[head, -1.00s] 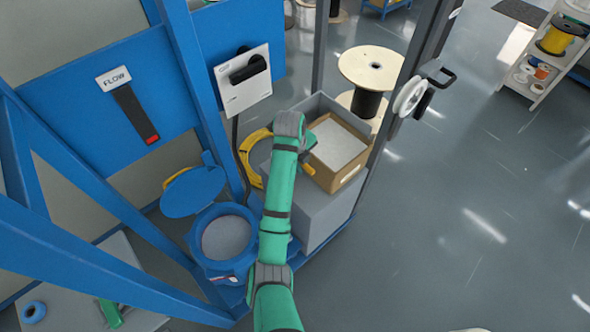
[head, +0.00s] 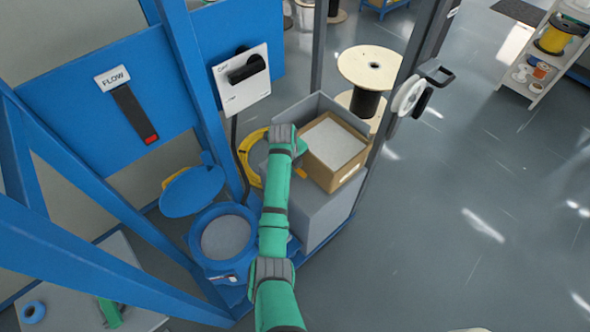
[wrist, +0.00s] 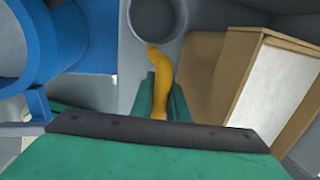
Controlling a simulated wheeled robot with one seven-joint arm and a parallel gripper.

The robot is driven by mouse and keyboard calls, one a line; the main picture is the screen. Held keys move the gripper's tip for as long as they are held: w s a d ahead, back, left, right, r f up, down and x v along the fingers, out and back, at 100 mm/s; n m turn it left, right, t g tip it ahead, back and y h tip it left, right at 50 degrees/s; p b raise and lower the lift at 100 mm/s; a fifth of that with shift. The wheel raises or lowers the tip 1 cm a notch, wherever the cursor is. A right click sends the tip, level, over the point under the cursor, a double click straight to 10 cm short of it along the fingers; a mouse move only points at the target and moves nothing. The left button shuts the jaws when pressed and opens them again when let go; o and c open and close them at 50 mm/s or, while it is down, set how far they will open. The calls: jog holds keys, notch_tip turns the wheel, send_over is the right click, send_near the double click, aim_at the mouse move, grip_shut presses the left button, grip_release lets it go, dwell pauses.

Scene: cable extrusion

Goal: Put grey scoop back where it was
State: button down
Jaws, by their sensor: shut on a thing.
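My gripper (wrist: 160,100) is shut on the orange-yellow handle (wrist: 160,85) of the grey scoop. The scoop's round grey bowl (wrist: 156,16) shows beyond the handle at the top of the wrist view, partly cut off. In the head view, a small orange bit of the handle (head: 301,172) shows beside my wrist, left of the cardboard box (head: 347,178). My arm hides the rest of the scoop and the fingers there. I cannot tell from these views whether the bowl touches anything.
The cardboard box holds pale material and sits in a grey bin (head: 313,103) on a grey cabinet (head: 315,213). A blue round hopper (head: 202,250) with its lid (head: 192,190) open stands left of my arm. A yellow ring (head: 245,150) is behind. Blue frame posts flank the area.

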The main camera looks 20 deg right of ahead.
jog(key=c, duration=1.7)
grip_release()
jog(key=v, duration=1.2)
jog(key=shift+a, duration=0.1)
